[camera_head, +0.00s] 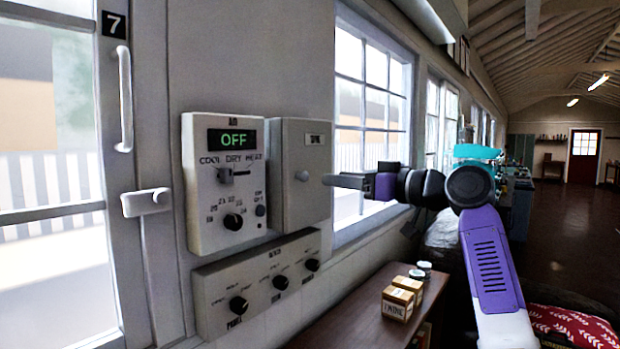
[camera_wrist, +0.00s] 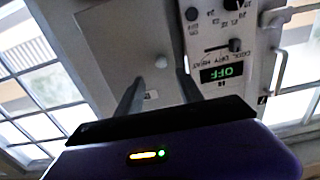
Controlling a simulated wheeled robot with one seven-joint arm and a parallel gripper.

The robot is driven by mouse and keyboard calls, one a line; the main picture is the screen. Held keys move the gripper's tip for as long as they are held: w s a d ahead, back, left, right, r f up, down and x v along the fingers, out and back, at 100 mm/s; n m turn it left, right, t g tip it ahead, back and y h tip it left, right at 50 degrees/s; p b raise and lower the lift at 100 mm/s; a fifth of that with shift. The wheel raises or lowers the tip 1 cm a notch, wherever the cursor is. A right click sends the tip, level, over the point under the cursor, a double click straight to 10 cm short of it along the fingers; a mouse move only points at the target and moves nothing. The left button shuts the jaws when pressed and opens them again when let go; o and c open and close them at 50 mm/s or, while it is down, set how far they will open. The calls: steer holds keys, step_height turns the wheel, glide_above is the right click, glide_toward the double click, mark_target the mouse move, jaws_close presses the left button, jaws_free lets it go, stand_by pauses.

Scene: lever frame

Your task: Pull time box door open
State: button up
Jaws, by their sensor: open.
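A white control panel (camera_head: 198,215) reading OFF adjoins the box on the left. A lower panel with several dials (camera_head: 257,283) sits beneath. A window (camera_head: 372,110) is to the right. Small boxes (camera_head: 398,303) and jars stand on a brown shelf (camera_head: 350,325) below. A door with a white handle (camera_head: 125,98) is far left.

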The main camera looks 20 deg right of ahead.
mark_target(306, 177)
steer(key=p+x, duration=0.1)
steer(key=x, duration=0.3)
steer(key=p+x, duration=0.1)
steer(key=x, duration=0.2)
steer(key=shift+w+a+f, duration=0.2)
steer(key=shift+w+a, duration=0.05)
steer(key=shift+a, duration=0.1)
steer(key=shift+c, duration=0.2)
jaws_close()
stand_by(1.0)
